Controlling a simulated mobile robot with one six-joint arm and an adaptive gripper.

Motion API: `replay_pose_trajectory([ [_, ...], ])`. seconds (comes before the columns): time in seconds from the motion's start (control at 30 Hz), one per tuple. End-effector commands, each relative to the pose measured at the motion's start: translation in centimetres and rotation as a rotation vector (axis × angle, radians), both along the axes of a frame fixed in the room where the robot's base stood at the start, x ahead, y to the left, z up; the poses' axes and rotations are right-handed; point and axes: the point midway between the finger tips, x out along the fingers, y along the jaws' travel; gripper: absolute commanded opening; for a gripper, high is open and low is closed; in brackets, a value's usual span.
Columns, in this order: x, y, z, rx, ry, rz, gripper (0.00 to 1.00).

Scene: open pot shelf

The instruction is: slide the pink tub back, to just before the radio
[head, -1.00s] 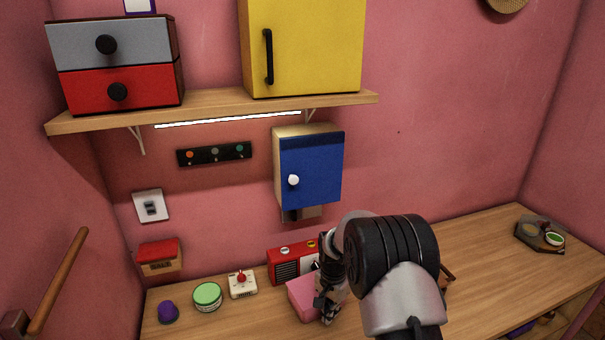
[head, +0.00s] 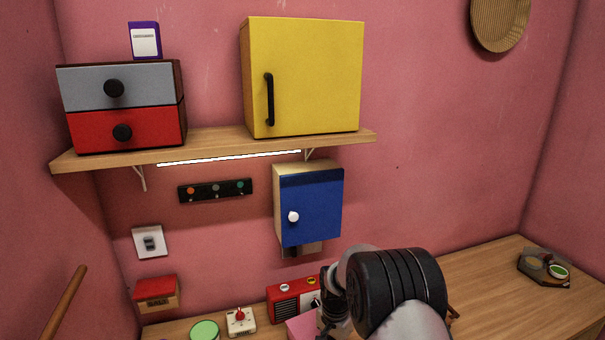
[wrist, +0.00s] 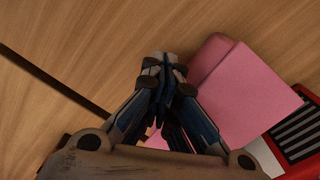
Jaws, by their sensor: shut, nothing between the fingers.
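The pink tub (head: 302,327) is on the wooden counter in front of the red radio (head: 284,303), partly cut off by the bottom edge of the head view and partly behind my arm. In the wrist view the tub (wrist: 243,92) lies just right of my gripper (wrist: 163,62), close beside the fingers; I cannot tell if they touch. The fingers are shut and empty. The radio (wrist: 301,132) shows at the lower right of the wrist view, past the tub, with only a small or no visible gap between them.
A white box with a red knob (head: 241,321) and a green-lidded jar (head: 205,330) stand left of the radio. A blue cabinet (head: 311,210) hangs above it. The counter's right part (head: 480,290) is mostly clear, with a dark tray (head: 544,268) at the far right.

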Motion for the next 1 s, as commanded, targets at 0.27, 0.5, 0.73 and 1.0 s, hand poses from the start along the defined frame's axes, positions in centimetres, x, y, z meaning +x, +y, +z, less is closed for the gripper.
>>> replay_pose_trajectory([
  [0.27, -0.2, -0.1, 1.9, 0.0, 0.0, 0.0, 0.0],
  [0.5, -0.3, -0.1, 3.3, 0.0, 0.0, 0.0, 0.0],
  [0.73, -0.4, -0.1, 4.4, 0.0, 0.0, 0.0, 0.0],
  [1.0, -1.7, -0.6, 5.6, 0.0, 0.0, -0.001, 0.0],
])
